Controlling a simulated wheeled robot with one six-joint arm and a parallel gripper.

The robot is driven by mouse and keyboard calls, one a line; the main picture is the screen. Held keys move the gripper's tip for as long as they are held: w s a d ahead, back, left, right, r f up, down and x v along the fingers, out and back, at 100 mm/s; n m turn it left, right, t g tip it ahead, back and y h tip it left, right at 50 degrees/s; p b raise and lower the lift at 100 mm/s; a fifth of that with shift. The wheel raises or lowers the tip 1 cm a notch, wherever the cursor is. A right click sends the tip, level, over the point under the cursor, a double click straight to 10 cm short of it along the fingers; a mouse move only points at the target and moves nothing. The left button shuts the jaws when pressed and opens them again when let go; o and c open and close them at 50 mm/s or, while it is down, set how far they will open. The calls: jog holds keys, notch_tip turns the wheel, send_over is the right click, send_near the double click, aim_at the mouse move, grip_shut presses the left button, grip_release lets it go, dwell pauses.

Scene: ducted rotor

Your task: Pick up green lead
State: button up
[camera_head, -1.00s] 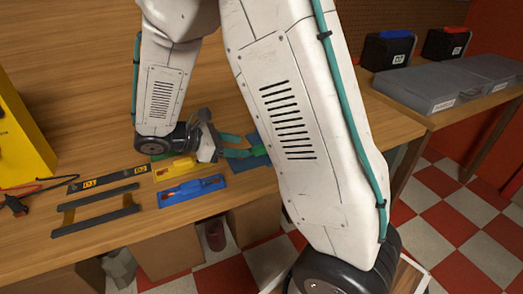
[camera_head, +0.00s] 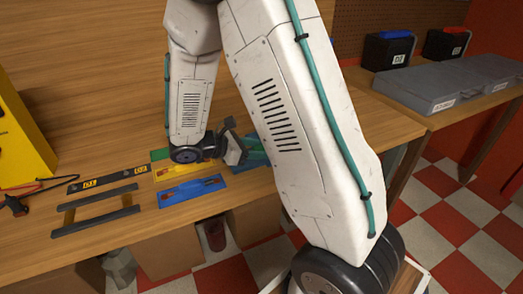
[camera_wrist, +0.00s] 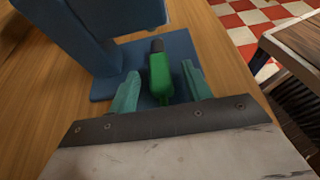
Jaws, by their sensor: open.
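In the head view my gripper (camera_head: 253,149) is at the bench's front part, partly behind my own arm, and the green lead cannot be made out there.
The blue stand (camera_wrist: 103,58) rises close to the left finger. In the head view, a yellow tray (camera_head: 170,173) and a blue tray (camera_head: 180,195) lie left of the gripper. A dark handled frame (camera_head: 90,220) and a yellow case (camera_head: 20,140) are further left.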

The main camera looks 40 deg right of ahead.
grip_shut()
jog(key=shift+r, duration=0.1)
